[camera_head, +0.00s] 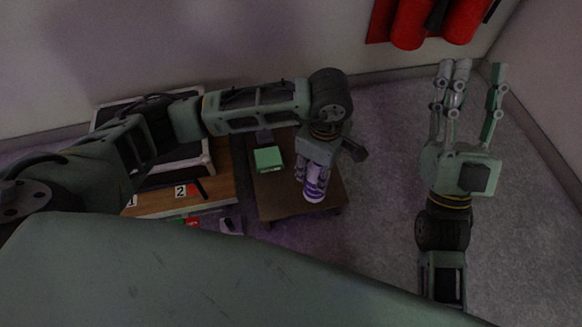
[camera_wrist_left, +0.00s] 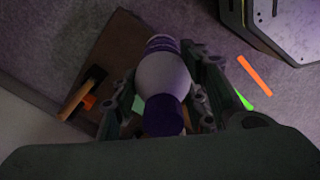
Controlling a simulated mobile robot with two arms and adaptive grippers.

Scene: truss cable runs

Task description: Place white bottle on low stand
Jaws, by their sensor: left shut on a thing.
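A white bottle with a purple cap and purple label (camera_head: 315,184) is between the fingers of my left gripper (camera_head: 314,172), which is shut on it. The bottle also shows large in the left wrist view (camera_wrist_left: 163,75), its cap toward the camera. The low stand, a dark brown low table (camera_head: 272,205), is beneath it; its top also shows in the left wrist view (camera_wrist_left: 112,50). The bottle is over the stand's right part; I cannot tell whether its base touches the top. My right gripper (camera_head: 470,95) is open and empty over the floor at right.
A green box (camera_head: 268,159) sits on the stand, left of the bottle. A wooden table (camera_head: 160,203) with number cards and a black case stands at left. Red cylinders (camera_head: 425,22) hang on the back wall. The floor right of the stand is clear.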

